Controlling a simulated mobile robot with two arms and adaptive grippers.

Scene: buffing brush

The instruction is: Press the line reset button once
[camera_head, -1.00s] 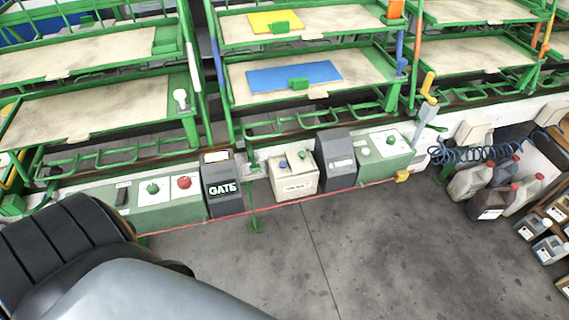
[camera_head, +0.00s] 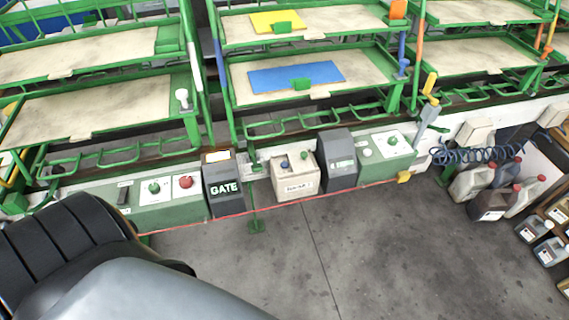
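Several control boxes line the low rail under the racks. A green box at left carries a green button (camera_head: 154,188) and a red button (camera_head: 185,182). A beige box (camera_head: 297,187) in the middle carries a blue knob (camera_head: 284,164) and a small dark knob; its label is too small to read. A green box at right carries a pale button (camera_head: 366,152) and a green button (camera_head: 392,140). I cannot tell which of these is the line reset button. Neither of my grippers is in view; only parts of my own arm show at lower left, apart from the buttons in the picture.
A dark box marked GATE (camera_head: 223,185) and another dark box (camera_head: 337,160) stand between the button boxes. Green racks (camera_head: 100,105) rise behind. A blue coiled hose (camera_head: 475,155) and several jugs (camera_head: 472,181) are at right. The grey floor (camera_head: 390,250) in front is clear.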

